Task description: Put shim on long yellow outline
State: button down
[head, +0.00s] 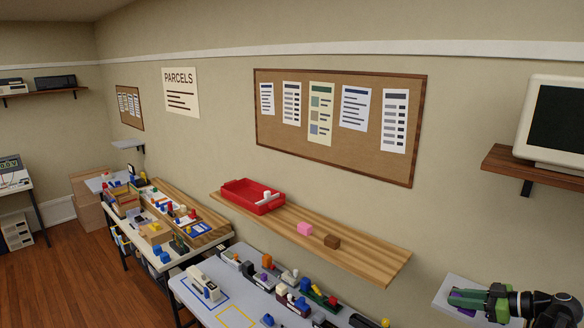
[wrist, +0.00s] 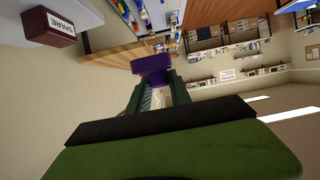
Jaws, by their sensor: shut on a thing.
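My gripper (head: 470,299) is at the right in the head view, in front of the wall and near a pale shelf. It is shut on a purple block, which is probably the shim; the block (wrist: 152,64) shows between the fingertips in the wrist view. In the head view it is a small purple patch, mostly hidden by the green fingers. A yellow outline (head: 221,314) lies on the pale table at the bottom, cut off by the picture edge, so its full length cannot be told. My gripper is far to the right of it.
A blue outline (head: 211,303) with a white device on it lies left of the yellow one. Several small objects crowd the table's back. A wooden shelf (head: 375,262) holds a red tray (head: 236,199), a pink block and a brown block. A maroon SPARE box (wrist: 40,30) shows in the wrist view.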

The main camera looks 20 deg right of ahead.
notch_tip(320, 180, down, 21)
jog(key=b, duration=2)
jog(key=shift+d+f, duration=0.15)
jog(key=shift+f, duration=0.05)
